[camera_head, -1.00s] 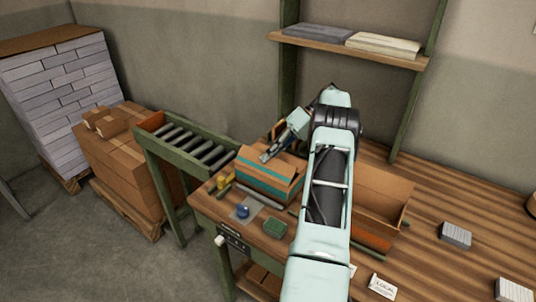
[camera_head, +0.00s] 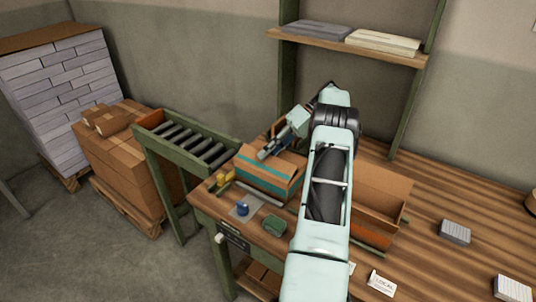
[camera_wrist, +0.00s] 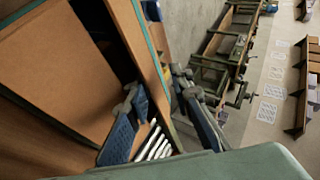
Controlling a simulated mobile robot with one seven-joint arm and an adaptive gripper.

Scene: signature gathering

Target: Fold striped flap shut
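An orange-brown carton (camera_head: 262,183) with teal bands stands on the left part of the workbench. In the wrist view its brown panels (camera_wrist: 65,65) fill the left side, with dark gaps between them. My gripper (camera_head: 265,153) is over the carton's top. In the wrist view my gripper (camera_wrist: 165,112) has its two blue-padded fingers apart, one on each side of a carton panel. I cannot tell whether either finger touches it.
An open carton (camera_head: 382,192) stands right of my arm, partly hidden by it. A blue item (camera_head: 242,209), a green tray (camera_head: 274,225) and yellow items (camera_head: 222,181) lie near the front edge. A roller conveyor (camera_head: 190,142) adjoins the left end.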

